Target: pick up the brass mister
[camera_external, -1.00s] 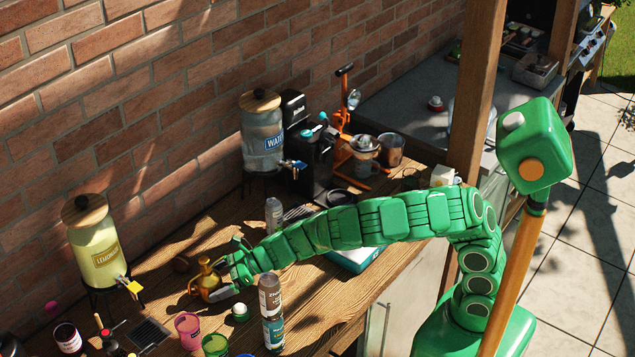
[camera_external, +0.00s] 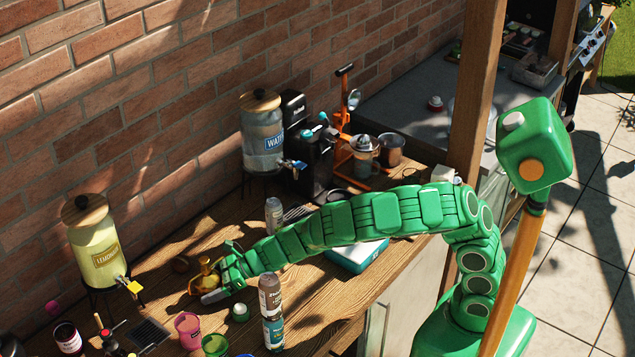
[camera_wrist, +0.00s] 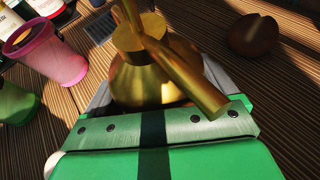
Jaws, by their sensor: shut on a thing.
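The brass mister (camera_external: 204,276) stands on the wooden table, left of the middle of the external view. In the wrist view the brass mister (camera_wrist: 143,78) fills the centre, its shiny body between my fingers and its spout slanting toward the lower right. My gripper (camera_external: 212,287) is shut on its body, low near the tabletop. In the wrist view my gripper (camera_wrist: 155,100) shows grey fingers at both sides of the mister. The mister's base is hidden by my gripper. I cannot tell whether it touches the table.
A pink cup (camera_external: 188,329) and a green cup (camera_external: 215,345) stand in front. A lemonade dispenser (camera_external: 95,245) is at left. A brown round object (camera_wrist: 254,36) lies behind the mister.

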